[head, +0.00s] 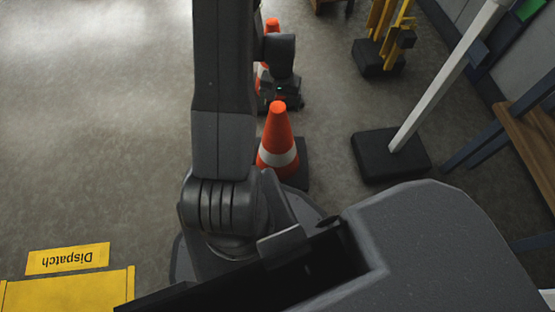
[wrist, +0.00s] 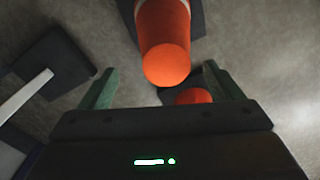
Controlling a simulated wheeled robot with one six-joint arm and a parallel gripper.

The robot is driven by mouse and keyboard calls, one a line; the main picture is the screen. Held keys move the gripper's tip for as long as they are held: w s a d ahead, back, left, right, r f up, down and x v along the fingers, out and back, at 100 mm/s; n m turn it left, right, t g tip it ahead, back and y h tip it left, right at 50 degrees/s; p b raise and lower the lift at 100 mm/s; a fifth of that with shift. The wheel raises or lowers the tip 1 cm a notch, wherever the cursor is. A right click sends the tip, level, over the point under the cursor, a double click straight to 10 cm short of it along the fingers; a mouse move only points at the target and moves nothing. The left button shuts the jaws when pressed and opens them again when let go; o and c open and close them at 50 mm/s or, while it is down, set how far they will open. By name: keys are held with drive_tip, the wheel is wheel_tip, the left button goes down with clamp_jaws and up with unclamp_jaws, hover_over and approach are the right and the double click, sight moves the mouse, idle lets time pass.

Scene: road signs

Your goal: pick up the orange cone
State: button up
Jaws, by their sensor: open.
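Two orange cones show. The nearer cone (head: 279,125), with a white band and dark square base, stands upright on the floor in front of my base. In the wrist view this larger cone (wrist: 165,45) points its tip toward the gap between my fingers. The farther cone (head: 272,24) is partly hidden behind my arm and gripper; a smaller orange top (wrist: 194,96) shows in the wrist view, partly covered by the gripper body. My gripper (wrist: 159,68) is open and empty, its green fingers apart. In the head view my gripper (head: 282,96) hangs just beyond the nearer cone.
A white pole (head: 440,85) on a black base (head: 385,158) stands to the right. Yellow posts (head: 385,20) stand on another black base (head: 377,60) behind it. A wooden bench (head: 528,135) is at the right edge. A yellow Dispatch sign (head: 68,259) is lower left. The left floor is clear.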

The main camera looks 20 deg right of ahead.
drive_tip(key=f, duration=0.1)
drive_tip(key=f+b, duration=0.1)
drive_tip(key=f, duration=0.1)
drive_tip(key=f+b, duration=0.1)
drive_tip(key=f, duration=0.1)
drive_tip(key=shift+a+f, duration=0.1)
drive_tip(key=shift+a, duration=0.3)
clamp_jaws()
